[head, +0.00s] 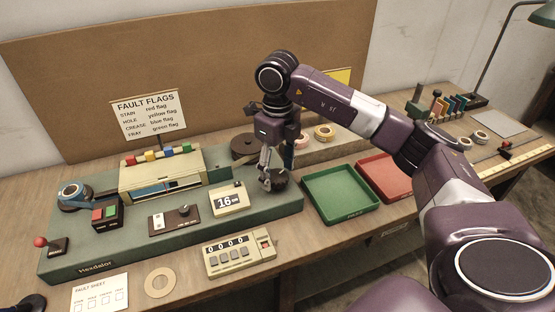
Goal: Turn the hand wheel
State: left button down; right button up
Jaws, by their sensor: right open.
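My right gripper (266,180) points down at the right end of the green winding machine (120,247). Its fingers are open, beside and partly in front of a small dark round part (280,181), which looks like the hand wheel. The fingers hide some of it, and I cannot tell whether they touch it. A dark brown reel (244,145) sits behind the gripper on the machine. My left gripper is not in view.
A green tray (341,222) and a red tray (368,167) lie to the right. A counter box (240,256) with buttons stands in front of the machine. Tape rolls (324,132) lie behind the gripper.

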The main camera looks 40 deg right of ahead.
aim_at(277, 175)
notch_tip(277, 175, up, 12)
dwell(0.5)
jog(key=shift+f, duration=0.15)
dwell(1.0)
